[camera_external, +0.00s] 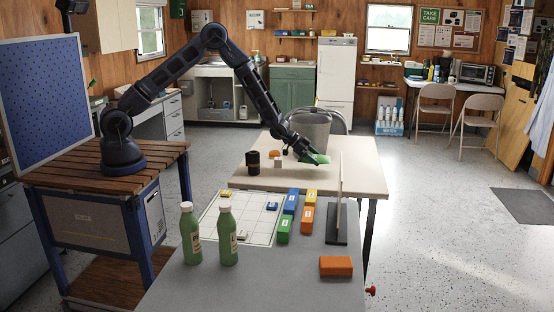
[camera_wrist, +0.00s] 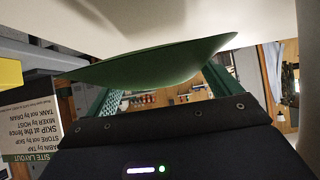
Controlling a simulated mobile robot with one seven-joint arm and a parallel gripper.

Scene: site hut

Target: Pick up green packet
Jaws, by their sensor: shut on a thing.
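The green packet (camera_external: 319,159) is at the end of my arm, at the cream table in the outside view. My gripper (camera_external: 305,155) is shut on it. In the wrist view the green packet (camera_wrist: 160,62) lies across between the two green-lined fingers of my gripper (camera_wrist: 160,80), close to a pale surface. I cannot tell whether the packet still touches the table.
A grey bucket (camera_external: 310,130) stands right behind my gripper on the cream table (camera_external: 355,178). A black cup (camera_external: 253,163), a white block (camera_external: 278,163) and an orange item (camera_external: 274,153) are to its left. The grey front table (camera_external: 290,285) holds green bottles (camera_external: 228,238), coloured boxes and an upright board (camera_external: 338,205).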

